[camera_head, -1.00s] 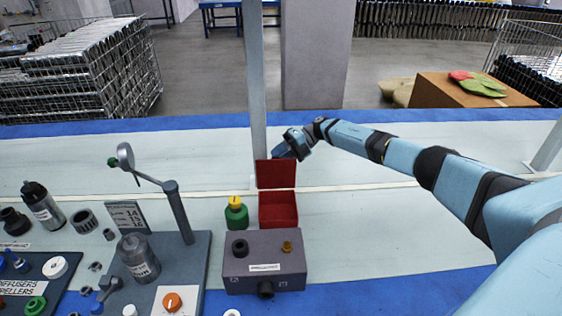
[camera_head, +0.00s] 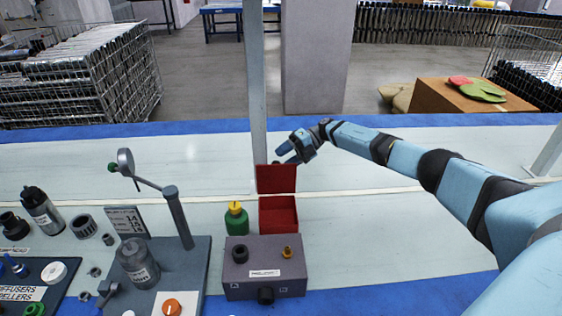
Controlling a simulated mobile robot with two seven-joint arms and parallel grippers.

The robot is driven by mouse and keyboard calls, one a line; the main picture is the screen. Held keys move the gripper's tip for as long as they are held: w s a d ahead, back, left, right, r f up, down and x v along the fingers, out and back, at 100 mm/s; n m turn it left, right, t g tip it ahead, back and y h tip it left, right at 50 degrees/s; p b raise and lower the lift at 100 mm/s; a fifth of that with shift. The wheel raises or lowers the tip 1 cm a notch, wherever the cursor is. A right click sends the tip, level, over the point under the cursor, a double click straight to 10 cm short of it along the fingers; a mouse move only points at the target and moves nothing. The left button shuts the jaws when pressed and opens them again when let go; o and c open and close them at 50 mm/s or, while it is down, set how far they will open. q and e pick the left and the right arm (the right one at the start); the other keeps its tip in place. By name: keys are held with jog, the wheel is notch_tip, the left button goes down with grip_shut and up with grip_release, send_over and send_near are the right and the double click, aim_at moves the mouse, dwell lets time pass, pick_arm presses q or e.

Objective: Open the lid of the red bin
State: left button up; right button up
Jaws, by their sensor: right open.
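The red bin (camera_head: 279,226) stands on the pale table behind a grey box. Its lid (camera_head: 276,178) stands up at the bin's back edge, so the bin's inside shows from above. My right gripper (camera_head: 282,152) is just above and behind the lid's top edge, a little to the right, with its fingers apart and nothing between them. It appears apart from the lid. My left gripper is not in view.
A grey box (camera_head: 264,290) with knobs stands in front of the bin. A green bottle with a yellow cap (camera_head: 236,218) is close on the bin's left. A metal post (camera_head: 258,110) rises behind the lid. The table right of the bin is clear.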

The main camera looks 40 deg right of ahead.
jog(key=v, duration=1.1)
jog(key=shift+d+b, duration=0.3)
jog(key=shift+s, duration=0.15)
